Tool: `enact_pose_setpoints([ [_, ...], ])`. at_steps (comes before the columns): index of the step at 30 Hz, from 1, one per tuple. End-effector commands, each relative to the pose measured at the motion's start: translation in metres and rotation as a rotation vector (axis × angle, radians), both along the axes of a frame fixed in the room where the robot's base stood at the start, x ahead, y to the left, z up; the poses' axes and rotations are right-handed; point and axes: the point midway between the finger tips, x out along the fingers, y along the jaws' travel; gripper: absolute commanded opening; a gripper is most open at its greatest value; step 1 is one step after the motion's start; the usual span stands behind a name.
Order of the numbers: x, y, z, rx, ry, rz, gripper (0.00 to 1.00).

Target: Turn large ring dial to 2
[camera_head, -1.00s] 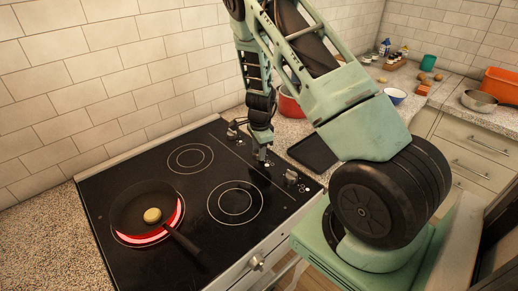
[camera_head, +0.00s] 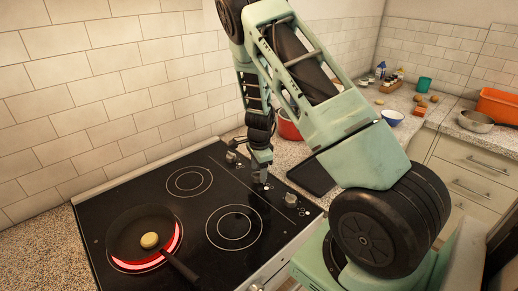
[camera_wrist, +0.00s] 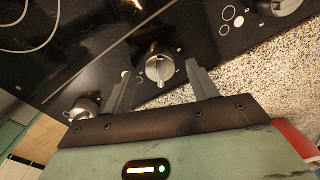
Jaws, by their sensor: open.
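The stove's control strip bears several grey round dials. In the wrist view one dial (camera_wrist: 160,68) sits between my two open fingers, clear of both as far as I can tell. My gripper (camera_wrist: 160,88) is open and empty. A second dial (camera_wrist: 84,108) lies left of my left finger, and a third dial (camera_wrist: 285,4) is at the upper right edge beside white ring marks (camera_wrist: 232,16). In the head view my gripper (camera_head: 261,176) points down over the strip, between a far dial (camera_head: 231,156) and a near dial (camera_head: 291,199). Number marks are too small to read.
A black pan (camera_head: 135,225) with a round yellowish item (camera_head: 150,240) sits on a glowing red burner of the black cooktop (camera_head: 110,268). A dark tray (camera_head: 312,174) and a red pot (camera_head: 289,126) stand right of the stove on the counter. A tiled wall runs behind.

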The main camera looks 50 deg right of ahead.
Motion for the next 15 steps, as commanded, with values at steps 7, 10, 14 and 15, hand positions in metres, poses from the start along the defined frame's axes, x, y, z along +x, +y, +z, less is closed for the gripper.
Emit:
enact_pose_setpoints([
  [7, -0.001, 0.003, 0.055, -0.002, -0.007, 0.002, 0.58],
  [10, -0.003, 0.003, 0.079, -0.002, -0.008, 0.003, 0.58],
  [14, -0.005, 0.003, 0.108, -0.002, -0.007, 0.001, 0.58],
  [15, -0.005, 0.004, 0.117, -0.002, -0.007, 0.002, 0.58],
])
